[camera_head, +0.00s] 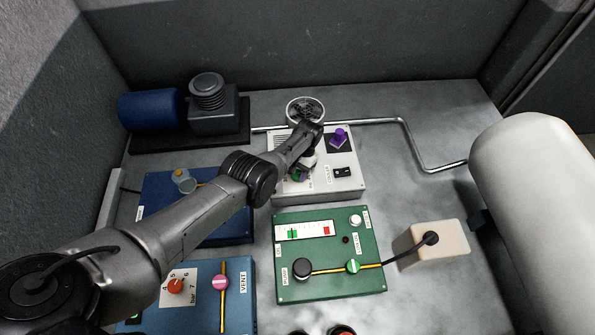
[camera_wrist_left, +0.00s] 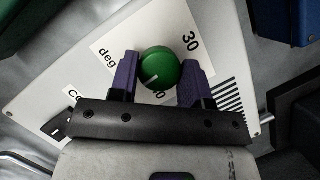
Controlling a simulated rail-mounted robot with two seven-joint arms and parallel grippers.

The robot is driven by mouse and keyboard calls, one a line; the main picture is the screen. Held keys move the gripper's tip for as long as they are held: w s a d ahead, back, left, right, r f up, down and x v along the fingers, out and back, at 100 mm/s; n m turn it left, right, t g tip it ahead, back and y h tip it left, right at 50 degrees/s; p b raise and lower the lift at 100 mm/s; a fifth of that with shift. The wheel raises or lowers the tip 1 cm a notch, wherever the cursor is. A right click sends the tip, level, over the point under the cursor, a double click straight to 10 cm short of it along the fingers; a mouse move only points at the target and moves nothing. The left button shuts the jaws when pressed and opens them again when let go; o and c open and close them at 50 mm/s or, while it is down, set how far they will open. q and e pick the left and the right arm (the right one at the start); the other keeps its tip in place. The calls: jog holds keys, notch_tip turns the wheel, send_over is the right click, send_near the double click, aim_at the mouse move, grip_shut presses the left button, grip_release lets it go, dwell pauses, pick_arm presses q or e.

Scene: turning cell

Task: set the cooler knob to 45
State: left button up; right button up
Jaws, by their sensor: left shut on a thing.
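The cooler knob is a round green knob (camera_wrist_left: 160,66) with a white mark, on a white panel (camera_wrist_left: 100,40) printed "deg" and "30". Another number beside the knob is partly hidden by the gripper, and I cannot tell the exact setting. In the head view the white cooler box (camera_head: 343,187) stands at the back middle of the bench, and the knob is mostly covered by my arm. My left gripper (camera_head: 303,171) is over it, its purple-padded fingers (camera_wrist_left: 159,75) on both sides of the knob, shut on it. My right gripper is not in view.
A green panel (camera_head: 325,281) stands in front, with blue panels to the left. A metal pipe (camera_head: 410,140) runs behind. A large white cylinder (camera_head: 540,200) fills the right side.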

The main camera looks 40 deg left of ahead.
pick_arm(q)
jog(key=shift+m, duration=0.5)
jog(key=o, duration=0.9)
jog(key=shift+r, duration=0.1)
jog(key=shift+w+r, duration=0.1)
jog(key=shift+r, duration=0.2)
jog(key=p+v, duration=0.2)
jog(key=v, duration=1.1)
jog(key=shift+d, duration=0.2)
jog(key=shift+w, duration=0.1)
